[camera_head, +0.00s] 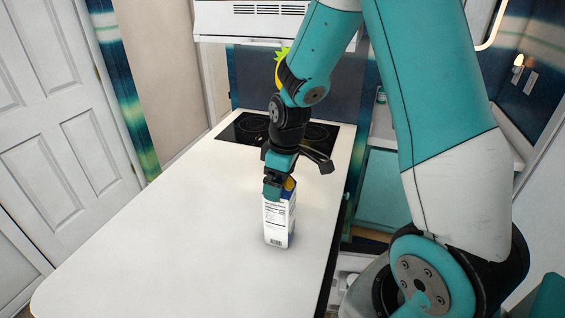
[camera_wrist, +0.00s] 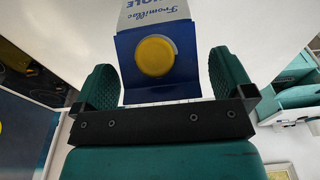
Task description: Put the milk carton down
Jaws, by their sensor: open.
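The milk carton (camera_head: 279,222) stands upright on the white counter (camera_head: 190,225). It is white with a printed panel and a blue top. In the wrist view the carton (camera_wrist: 160,22) shows its blue top and yellow cap between the two finger pads. My gripper (camera_head: 276,188) is at the carton's top in the head view. In the wrist view my gripper (camera_wrist: 165,85) is open, with gaps visible between the carton and both fingers. The far side of the carton is hidden in the head view.
A black cooktop (camera_head: 245,130) lies at the counter's far end, behind the carton. The counter's right edge is close to the carton. The counter is clear to the left and in front. A white door (camera_head: 60,120) is at the left.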

